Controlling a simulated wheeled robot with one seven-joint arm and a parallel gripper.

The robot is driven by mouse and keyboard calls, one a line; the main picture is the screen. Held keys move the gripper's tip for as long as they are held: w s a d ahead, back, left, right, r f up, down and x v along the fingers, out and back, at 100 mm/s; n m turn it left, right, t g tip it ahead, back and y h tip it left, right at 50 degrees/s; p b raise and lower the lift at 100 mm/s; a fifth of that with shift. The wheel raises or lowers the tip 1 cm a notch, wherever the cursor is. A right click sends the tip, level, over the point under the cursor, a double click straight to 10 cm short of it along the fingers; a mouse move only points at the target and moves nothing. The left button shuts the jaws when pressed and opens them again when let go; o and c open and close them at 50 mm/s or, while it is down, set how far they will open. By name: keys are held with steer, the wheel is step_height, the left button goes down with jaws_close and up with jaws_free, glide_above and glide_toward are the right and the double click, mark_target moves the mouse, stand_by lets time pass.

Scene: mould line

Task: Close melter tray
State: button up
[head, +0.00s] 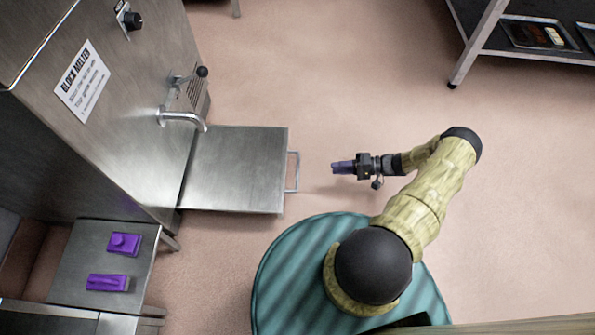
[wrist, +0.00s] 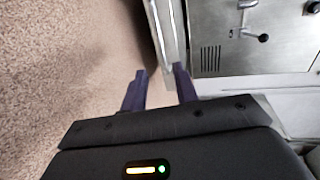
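The melter tray (head: 236,170) is a flat steel slab pulled out to the right from the block melter (head: 115,100). Its bar handle (head: 294,171) is on its right edge. My gripper (head: 335,167) is to the right of the handle, pointing at it, with a visible gap between them. In the wrist view, the two purple fingers (wrist: 160,78) are apart with nothing between them. A pale metal edge (wrist: 166,35) lies beyond the right finger, probably the tray's front or handle; I cannot tell which.
A tap (head: 182,118) and a black-knobbed lever (head: 200,72) stick out above the tray. A side table (head: 85,262) with two purple blocks (head: 124,243) stands at lower left. A dark rack (head: 490,30) is at upper right. The pink floor around my gripper is clear.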

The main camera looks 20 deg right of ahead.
mark_target(298, 170)
steer(key=b+x, duration=0.5)
steer(key=x, duration=0.9)
steer(key=shift+a+b, duration=0.15)
steer(key=shift+b, duration=0.15)
steer(key=shift+w+a, duration=0.15)
steer(key=shift+a, duration=0.15)
jaws_close()
